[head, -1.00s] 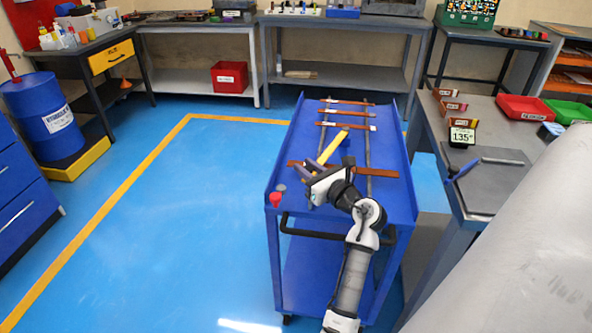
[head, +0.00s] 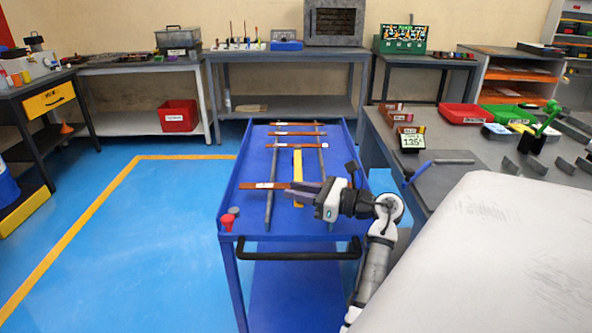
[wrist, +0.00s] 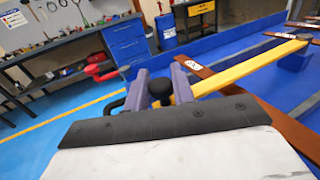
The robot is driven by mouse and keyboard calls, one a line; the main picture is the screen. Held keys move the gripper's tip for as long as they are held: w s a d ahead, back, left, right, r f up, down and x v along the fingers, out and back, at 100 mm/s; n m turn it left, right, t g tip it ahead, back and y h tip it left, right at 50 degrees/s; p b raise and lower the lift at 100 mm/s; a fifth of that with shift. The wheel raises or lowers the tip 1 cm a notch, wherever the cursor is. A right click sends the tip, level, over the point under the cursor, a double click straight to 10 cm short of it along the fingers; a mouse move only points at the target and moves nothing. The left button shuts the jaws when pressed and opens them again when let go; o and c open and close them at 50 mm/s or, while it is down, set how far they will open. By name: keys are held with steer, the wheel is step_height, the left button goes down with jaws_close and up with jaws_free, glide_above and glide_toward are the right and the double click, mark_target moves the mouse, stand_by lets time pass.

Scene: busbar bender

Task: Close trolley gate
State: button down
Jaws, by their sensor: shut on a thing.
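The yellow gate bar (head: 297,165) lies lengthwise over the blue trolley (head: 340,215), between its two grey rails. In the wrist view the bar (wrist: 240,72) runs from between my fingers to a blue block at upper right. My gripper (head: 300,190) is at the bar's near end. In the wrist view its purple fingers (wrist: 161,86) are shut around a black knob (wrist: 160,88) at that end. The exact contact is partly hidden by the gripper body.
Several brown bars (head: 262,186) lie across the rails. A red knob (head: 227,221) stands at the trolley's near left corner, above a black handle (head: 298,250). A grey bench (head: 440,180) with trays is close on the right. Blue floor (head: 130,240) is free on the left.

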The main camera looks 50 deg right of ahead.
steer(key=shift+s+d, duration=0.1)
steer(key=shift+s, duration=0.1)
steer(key=c, duration=1.2)
jaws_free()
steer(key=shift+d, duration=0.1)
steer(key=shift+r, duration=0.1)
step_height(320, 180, up, 20)
steer(key=b, duration=0.1)
